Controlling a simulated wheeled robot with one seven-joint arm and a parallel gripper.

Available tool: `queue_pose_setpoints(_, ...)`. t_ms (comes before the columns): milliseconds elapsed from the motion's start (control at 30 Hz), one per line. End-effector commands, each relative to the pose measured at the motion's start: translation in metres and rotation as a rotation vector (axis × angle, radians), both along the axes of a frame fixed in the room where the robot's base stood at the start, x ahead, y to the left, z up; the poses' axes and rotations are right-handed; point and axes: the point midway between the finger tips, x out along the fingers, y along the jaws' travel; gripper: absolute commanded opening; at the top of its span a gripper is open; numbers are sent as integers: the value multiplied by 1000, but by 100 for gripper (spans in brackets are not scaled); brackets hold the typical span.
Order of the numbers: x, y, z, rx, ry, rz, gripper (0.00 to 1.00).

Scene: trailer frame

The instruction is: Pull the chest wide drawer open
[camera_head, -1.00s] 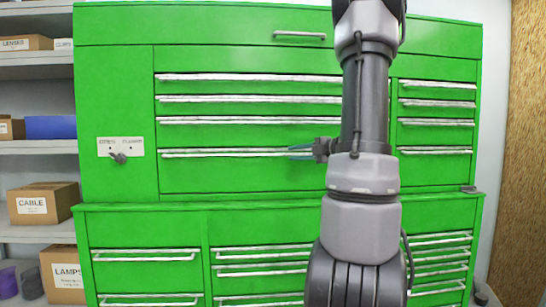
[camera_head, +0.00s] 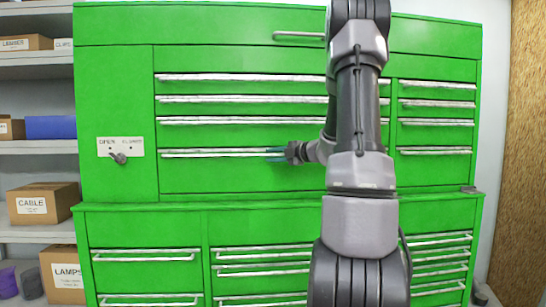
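The green tool chest (camera_head: 115,75) fills the middle of the head view, with all its drawers flush. In its upper part is a stack of wide drawers with long silver handles. The lowest wide drawer (camera_head: 220,178) has a long silver handle (camera_head: 205,154) along its top edge. My gripper (camera_head: 276,154) is at the right part of this handle, pointing left. Its bluish fingertips overlap the handle in the picture. Whether they touch or grip it cannot be told. My arm hides the right ends of the wide drawers.
Narrow drawers (camera_head: 435,112) are at the right of the chest, and more drawers (camera_head: 147,272) are in the lower cabinet. A switch plate (camera_head: 120,148) with a lever is at left. Shelves with boxes (camera_head: 42,203) stand at far left, a wooden panel (camera_head: 528,150) at far right.

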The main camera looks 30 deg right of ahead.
Motion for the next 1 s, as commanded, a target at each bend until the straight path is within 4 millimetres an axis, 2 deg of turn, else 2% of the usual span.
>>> queue_pose_setpoints(100,0,0,0,0,0,0,28)
queue_pose_setpoints(200,0,0,0,-1,0,0,0)
queue_pose_setpoints(1000,-1,0,0,-1,1,-1,0)
